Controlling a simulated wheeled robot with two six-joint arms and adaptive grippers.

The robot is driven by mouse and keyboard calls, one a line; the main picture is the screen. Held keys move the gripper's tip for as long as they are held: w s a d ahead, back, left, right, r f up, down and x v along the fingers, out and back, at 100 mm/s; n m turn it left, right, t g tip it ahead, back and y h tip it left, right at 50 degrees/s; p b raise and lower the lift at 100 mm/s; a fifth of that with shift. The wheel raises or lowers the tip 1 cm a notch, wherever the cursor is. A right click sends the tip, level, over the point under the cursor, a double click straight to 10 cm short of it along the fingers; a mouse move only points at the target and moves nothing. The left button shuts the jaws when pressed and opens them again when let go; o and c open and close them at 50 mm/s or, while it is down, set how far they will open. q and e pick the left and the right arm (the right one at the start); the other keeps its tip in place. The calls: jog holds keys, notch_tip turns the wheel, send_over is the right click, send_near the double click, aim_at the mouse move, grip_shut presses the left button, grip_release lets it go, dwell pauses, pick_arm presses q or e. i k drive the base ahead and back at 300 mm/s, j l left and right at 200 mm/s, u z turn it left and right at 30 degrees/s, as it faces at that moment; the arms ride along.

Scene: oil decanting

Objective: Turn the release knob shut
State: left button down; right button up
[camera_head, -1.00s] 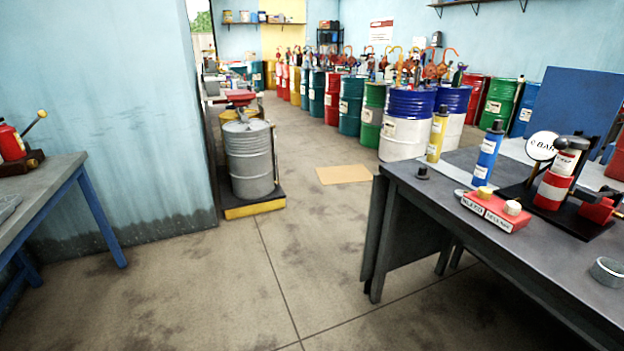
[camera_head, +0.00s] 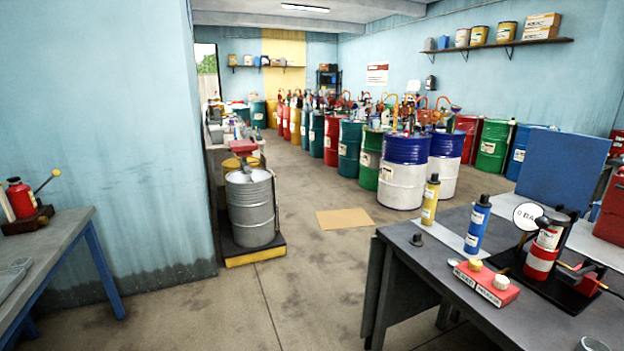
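A red block (camera_head: 510,293) lies on the dark table at the right. It carries a yellow knob (camera_head: 475,265) and a white knob (camera_head: 501,282), and white labels on its front side; their lettering is too small to read surely. Behind it stands a red and white cylinder (camera_head: 541,262) with a black top on a black base plate (camera_head: 545,294). A round white gauge (camera_head: 527,216) beside it appears to read 0 BAR. I cannot tell whether either knob is open or shut. Neither of my grippers is in view.
A yellow bottle (camera_head: 430,203) and a blue bottle (camera_head: 477,228) stand on the dark table (camera_head: 412,262). A grey drum (camera_head: 250,207) stands on a low platform at the left. Several colored barrels line the back. The floor between is mostly clear, with a tan mat (camera_head: 344,219).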

aim_at(501, 282)
jog(key=k+z, duration=0.15)
jog(key=z, duration=0.25)
jog(key=k+z, duration=0.2)
jog(key=z, duration=0.25)
jog(key=k+z, duration=0.15)
jog(key=z, duration=0.25)
